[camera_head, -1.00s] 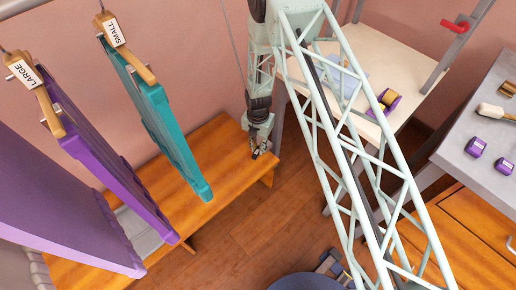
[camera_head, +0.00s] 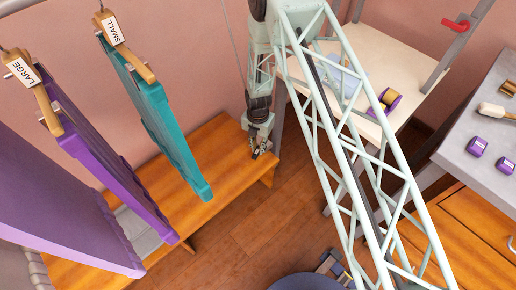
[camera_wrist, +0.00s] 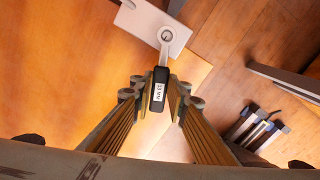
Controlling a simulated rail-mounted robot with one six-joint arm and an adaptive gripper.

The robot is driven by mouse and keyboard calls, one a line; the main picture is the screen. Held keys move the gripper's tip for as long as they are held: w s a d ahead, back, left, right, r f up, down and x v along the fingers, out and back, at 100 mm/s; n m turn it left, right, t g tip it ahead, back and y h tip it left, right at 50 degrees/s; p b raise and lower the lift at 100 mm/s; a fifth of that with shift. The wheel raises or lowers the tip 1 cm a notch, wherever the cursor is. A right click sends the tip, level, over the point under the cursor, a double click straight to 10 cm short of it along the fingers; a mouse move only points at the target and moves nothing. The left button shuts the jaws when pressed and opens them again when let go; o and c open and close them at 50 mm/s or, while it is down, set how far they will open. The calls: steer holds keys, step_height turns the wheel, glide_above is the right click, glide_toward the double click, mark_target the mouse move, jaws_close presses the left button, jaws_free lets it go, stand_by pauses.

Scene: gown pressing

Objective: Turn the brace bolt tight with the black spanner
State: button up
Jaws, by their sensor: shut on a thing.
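My gripper (camera_wrist: 160,98) is shut on the black spanner (camera_wrist: 161,76), gripping its dark handle, which has a white label that seems to read 13 MM. The spanner's pale metal shank points away from the fingers. Its ring end is at the brace bolt (camera_wrist: 166,35), on a pale grey plate (camera_wrist: 137,17). The ring appears to be around the bolt; how deeply it sits I cannot tell. In the head view my gripper (camera_head: 260,152) is low at the right end of the orange wooden bench (camera_head: 215,150). The bolt is too small to make out there.
Purple (camera_head: 95,180) and teal (camera_head: 160,125) gowns hang left of my arm. A pale table (camera_head: 405,60) with a purple-and-yellow spool (camera_head: 385,102) stands behind my arm. A grey worktop (camera_head: 480,120) is at right. Brown floor (camera_head: 250,235) is open before the bench.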

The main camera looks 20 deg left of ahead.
steer(key=shift+f, duration=0.6)
stand_by(0.7)
stand_by(0.6)
steer(key=shift+w+a+m, duration=0.15)
steer(key=shift+a+m, duration=0.35)
steer(key=shift+m, duration=0.4)
steer(key=shift+w+a+m, duration=0.1)
steer(key=shift+a+m, duration=0.4)
steer(key=shift+m, duration=0.4)
